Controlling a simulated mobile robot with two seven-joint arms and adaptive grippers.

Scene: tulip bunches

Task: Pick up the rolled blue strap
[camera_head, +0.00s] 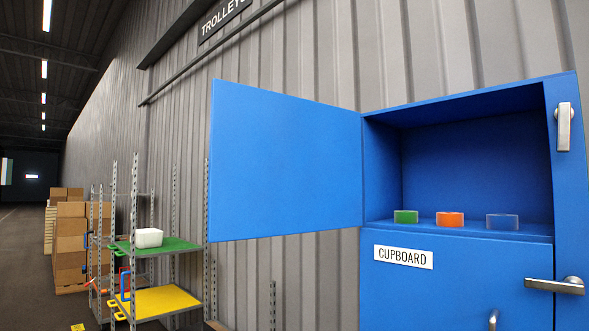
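The rolled blue strap (502,222) sits on the shelf of the open upper compartment of the blue cupboard (405,290). It is the rightmost of three small rolls in a row, and its colour nearly blends with the cupboard. An orange roll (450,219) is to its left, with a gap between them. A green roll (405,217) is farther left. Neither of my grippers is in view.
The upper cupboard door (285,165) stands swung open to the left. Handles (556,286) stick out at the right. At left are a trolley with a green shelf (180,245) and yellow shelf (165,302), a white box (148,238) and stacked cartons (70,240). The aisle floor (22,250) looks clear.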

